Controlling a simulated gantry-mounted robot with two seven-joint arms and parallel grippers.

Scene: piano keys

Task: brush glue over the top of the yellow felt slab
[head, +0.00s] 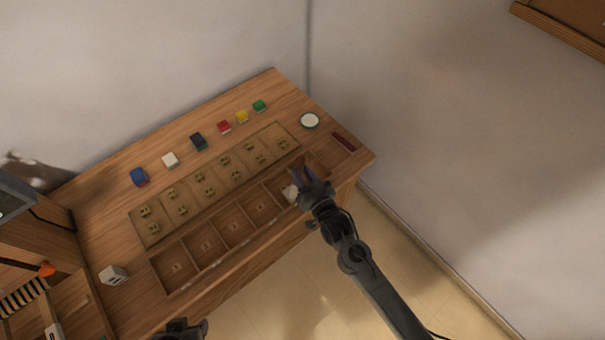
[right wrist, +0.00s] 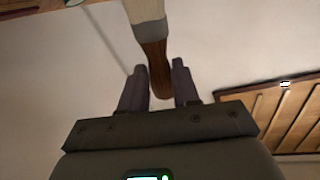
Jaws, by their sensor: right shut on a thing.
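The yellow felt slab (head: 242,116) is a small block at the back right of the desk, between a red one and a green one. My right gripper (head: 312,186) is over the right end of the compartment tray, in front of the slab and apart from it. In the right wrist view it is shut on the brown wooden handle of a brush (right wrist: 156,66) with a grey ferrule; the brush tip is out of frame. A round pale dish with a green rim (head: 310,121), possibly the glue, stands right of the slabs. My left gripper (head: 182,328) shows only as a dark part at the bottom edge.
Blue (head: 139,177), white (head: 170,160), dark (head: 198,142), red (head: 224,127) and green (head: 260,106) blocks line the back. A board (head: 140,214) with several small pieces lies behind the compartment tray (head: 168,289). A dark red bar (head: 343,142) lies near the right edge.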

